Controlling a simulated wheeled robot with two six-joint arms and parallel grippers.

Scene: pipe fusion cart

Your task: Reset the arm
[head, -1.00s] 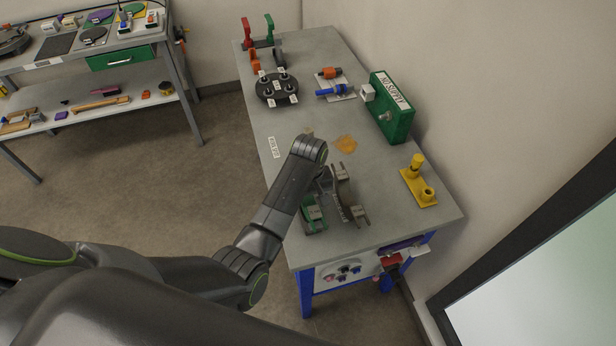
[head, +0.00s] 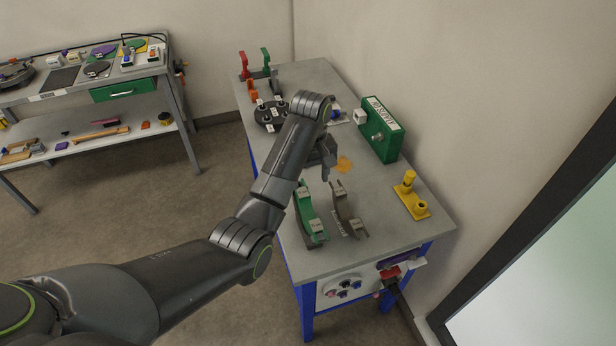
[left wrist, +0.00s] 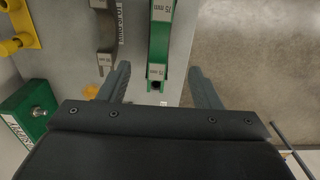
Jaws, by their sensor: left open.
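My left gripper (head: 326,165) hangs over the cart top, behind the curved saddles. It is open, and its two fingers show apart in the left wrist view (left wrist: 158,78). The green curved saddle (head: 306,212) stands on the cart top, in front of the gripper. In the left wrist view the green saddle (left wrist: 159,40), labelled 75 mm, shows beyond and between the fingers, with nothing held. A grey curved saddle (head: 345,208) stands just right of it, also seen in the left wrist view (left wrist: 108,30). My right gripper is not in view.
On the cart top (head: 385,240) are a green supply box (head: 381,133), a yellow two-post stand (head: 411,196) and a black round plate (head: 268,116), partly behind my arm. An orange patch (head: 344,164) lies near the gripper. A shelf bench (head: 60,149) stands at left.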

